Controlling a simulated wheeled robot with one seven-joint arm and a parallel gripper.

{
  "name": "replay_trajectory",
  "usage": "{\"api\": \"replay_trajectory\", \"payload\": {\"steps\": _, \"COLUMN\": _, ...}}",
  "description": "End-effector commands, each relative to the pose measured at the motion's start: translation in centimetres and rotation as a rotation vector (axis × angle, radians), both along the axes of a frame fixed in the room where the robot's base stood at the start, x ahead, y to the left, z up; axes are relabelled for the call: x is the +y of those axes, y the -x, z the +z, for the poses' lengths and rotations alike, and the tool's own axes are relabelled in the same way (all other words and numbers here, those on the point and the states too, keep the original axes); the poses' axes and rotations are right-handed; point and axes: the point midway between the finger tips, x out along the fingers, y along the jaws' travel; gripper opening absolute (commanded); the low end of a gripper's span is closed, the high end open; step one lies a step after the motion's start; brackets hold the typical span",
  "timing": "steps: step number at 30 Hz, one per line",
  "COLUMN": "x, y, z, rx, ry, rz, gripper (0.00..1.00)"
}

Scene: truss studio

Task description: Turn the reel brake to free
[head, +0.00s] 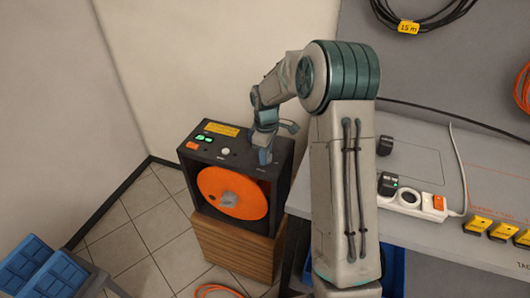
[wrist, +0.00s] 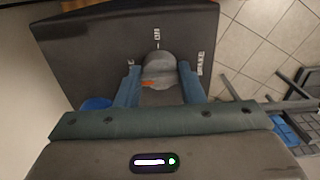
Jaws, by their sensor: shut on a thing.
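The cable reel unit is a dark box (head: 190,165) with an orange disc (head: 215,187) and a grey hub on its front. My gripper (head: 264,157) points down at the right part of the box's top. In the wrist view, my gripper (wrist: 160,72) has a blue finger on each side of a rounded grey knob (wrist: 158,66) and is shut on it. A small orange mark shows at the knob's near side. Small white labels stand around the knob on the dark panel (wrist: 90,45); the right one seems to read BRAKE. In the head view the knob is hidden by my gripper.
The box stands on a wooden base (head: 228,245). A grey bench (head: 425,255) with a power strip (head: 410,200) and yellow blocks is at the right. Tiled floor is open left of the box.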

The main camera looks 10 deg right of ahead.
Motion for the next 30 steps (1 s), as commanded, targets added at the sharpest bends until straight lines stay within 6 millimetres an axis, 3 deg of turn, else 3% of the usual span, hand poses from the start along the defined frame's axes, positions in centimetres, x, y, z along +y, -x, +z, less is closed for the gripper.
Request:
{"api": "replay_trajectory", "payload": {"steps": 10, "x": -0.1, "y": -0.2, "z": 0.2, "rx": -0.008, "ry": 0.003, "rz": 0.003, "gripper": 0.12}}
{"api": "replay_trajectory", "payload": {"steps": 11, "x": -0.1, "y": -0.2, "z": 0.2, "rx": -0.008, "ry": 0.003, "rz": 0.003, "gripper": 0.4}}
{"api": "replay_trajectory", "payload": {"steps": 12, "x": -0.1, "y": -0.2, "z": 0.2, "rx": -0.008, "ry": 0.003, "rz": 0.003, "gripper": 0.52}}
{"api": "replay_trajectory", "payload": {"steps": 13, "x": -0.1, "y": -0.2, "z": 0.2, "rx": -0.007, "ry": 0.002, "rz": 0.003, "gripper": 0.57}}
{"api": "replay_trajectory", "payload": {"steps": 23, "x": 0.0, "y": -0.1, "z": 0.4, "rx": -0.004, "ry": 0.001, "rz": 0.003, "gripper": 0.57}}
{"api": "replay_trajectory", "payload": {"steps": 30, "x": 0.0, "y": -0.2, "z": 4.0, "rx": -0.008, "ry": 0.002, "rz": 0.002, "gripper": 0.57}}
